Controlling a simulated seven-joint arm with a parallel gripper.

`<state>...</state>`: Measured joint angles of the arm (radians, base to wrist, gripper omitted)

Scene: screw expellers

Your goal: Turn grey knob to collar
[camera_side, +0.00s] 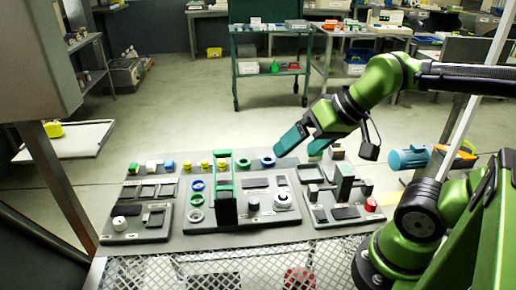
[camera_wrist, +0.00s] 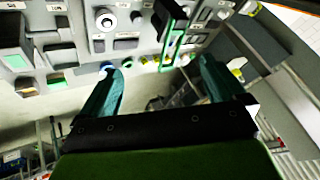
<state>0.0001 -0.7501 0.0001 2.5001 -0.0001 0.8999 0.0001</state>
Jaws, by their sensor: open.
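A pale grey knob (camera_side: 282,196) sits on a round light base on the middle panel in the side view. It appears to be the same knob (camera_wrist: 105,20) at the upper left of the wrist view, inside a pale ring that may be the collar. I cannot tell its exact turn angle. Another whitish knob (camera_side: 120,223) stands on the left panel. My gripper (camera_side: 296,152) is open and empty, in the air above the far edge of the panels and apart from the knob. Its two teal fingers are spread in the wrist view (camera_wrist: 160,68).
A tall green frame (camera_side: 223,172) stands left of the knob, with a dark block at its front. Blue and green rings (camera_side: 196,186) lie beside it. Upright grey blocks and a red button (camera_side: 371,204) are on the right panel. Air above the panels' middle is mostly free.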

